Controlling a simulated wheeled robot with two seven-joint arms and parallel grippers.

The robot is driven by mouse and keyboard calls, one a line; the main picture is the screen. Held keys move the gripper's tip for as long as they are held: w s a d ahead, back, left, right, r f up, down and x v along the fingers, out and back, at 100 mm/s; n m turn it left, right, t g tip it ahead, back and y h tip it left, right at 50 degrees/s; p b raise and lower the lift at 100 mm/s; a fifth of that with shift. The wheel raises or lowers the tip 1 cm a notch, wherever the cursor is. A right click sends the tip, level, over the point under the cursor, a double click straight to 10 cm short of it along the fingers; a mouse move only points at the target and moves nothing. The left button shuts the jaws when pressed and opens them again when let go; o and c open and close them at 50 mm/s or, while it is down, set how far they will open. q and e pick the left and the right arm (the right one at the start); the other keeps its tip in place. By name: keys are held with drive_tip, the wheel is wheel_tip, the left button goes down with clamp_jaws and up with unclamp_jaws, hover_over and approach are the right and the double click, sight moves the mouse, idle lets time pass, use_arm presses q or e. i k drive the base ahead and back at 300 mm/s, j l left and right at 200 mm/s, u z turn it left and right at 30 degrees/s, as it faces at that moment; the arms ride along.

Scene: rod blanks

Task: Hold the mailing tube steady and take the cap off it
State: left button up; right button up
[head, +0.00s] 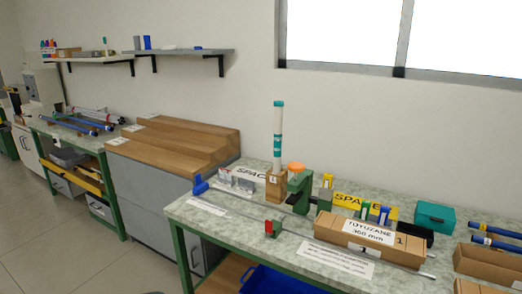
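An upright tube (278,148), white with teal bands, stands in a wooden block (275,185) at the back of the near workbench. It looks like the mailing tube. Its top end is a teal piece that looks like the cap (279,103), seated on the tube. Neither of my grippers shows in the head view, and nothing is seen touching the tube.
Right of the tube stand a green fixture with an orange top (296,168), a yellow sign (348,200) and a labelled cardboard box (372,237). A long grey rod (265,212) lies along the bench (215,222). A teal box (435,217) sits farther right.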

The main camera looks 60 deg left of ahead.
sight(278, 111)
drive_tip(key=u, duration=1.65)
drive_tip(key=i, duration=0.55)
drive_tip(key=i+j, duration=0.15)
drive_tip(key=i, duration=0.4)
drive_tip(key=l+z, duration=0.05)
